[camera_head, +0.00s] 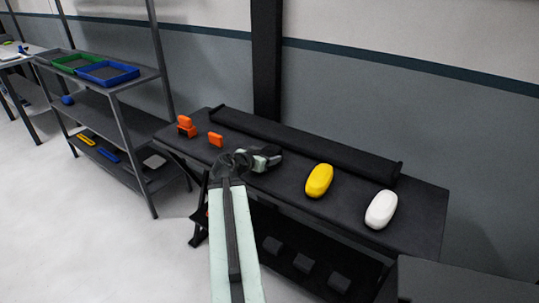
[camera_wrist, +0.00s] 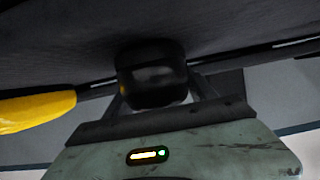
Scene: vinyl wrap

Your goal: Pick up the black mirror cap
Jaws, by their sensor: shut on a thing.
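The black mirror cap (camera_wrist: 150,70) is a rounded, glossy black piece, seen in the middle of the wrist view. My gripper (camera_head: 270,156) is shut on it, over the dark table (camera_head: 420,205) at its left-middle part. In the head view the cap is hard to tell apart from my dark gripper and the dark tabletop. I cannot tell whether the cap still touches the table. A yellow mirror cap (camera_head: 319,181) lies to the right of my gripper, and a white one (camera_head: 381,209) lies farther right.
A long black roll (camera_head: 310,145) lies along the table's back edge. Two orange items (camera_head: 187,126) (camera_head: 215,139) sit at the left end. Dark blocks (camera_head: 303,263) rest on the lower shelf. A shelf rack with a blue tray (camera_head: 107,75) stands at left.

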